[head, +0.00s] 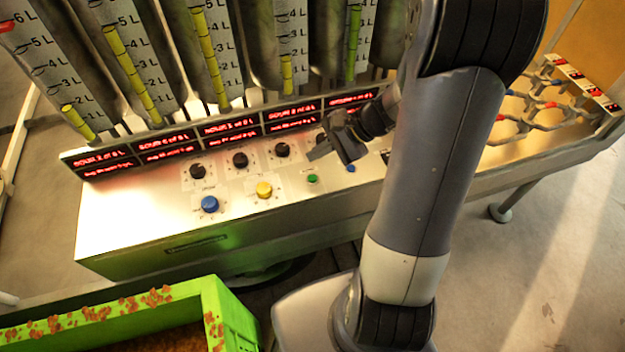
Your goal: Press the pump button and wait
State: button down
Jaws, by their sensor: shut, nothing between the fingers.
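A slanted metal control panel (140,215) crosses the middle of the head view. On it are a large blue button (209,204), a yellow button (264,189), a small green button (312,178) and a small blue button (351,168). The labels are too small to read, so I cannot tell which one is the pump button. My gripper (318,151) is shut and empty. My arm hides the right part of the panel.
Black knobs (240,160) sit behind the buttons, below red-lit displays (232,130). Several graduated tubes (135,75) with yellow-green levels stand behind. A green crate (235,318) is at the lower left. Floor at the lower right is clear.

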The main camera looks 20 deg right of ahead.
aim_at(317, 179)
notch_tip(317, 179, down, 6)
jog(key=b, duration=0.4)
jog(key=shift+f, duration=0.15)
dwell(1.7)
jog(key=shift+f+b, duration=0.25)
jog(key=shift+b, duration=0.25)
jog(key=shift+f+b, duration=0.4)
dwell(0.4)
jog(key=shift+r, duration=0.15)
jog(key=shift+r+p, duration=0.6)
jog(key=shift+r, duration=0.1)
jog(key=shift+r+p, duration=1.85)
jog(key=shift+r, duration=0.65)
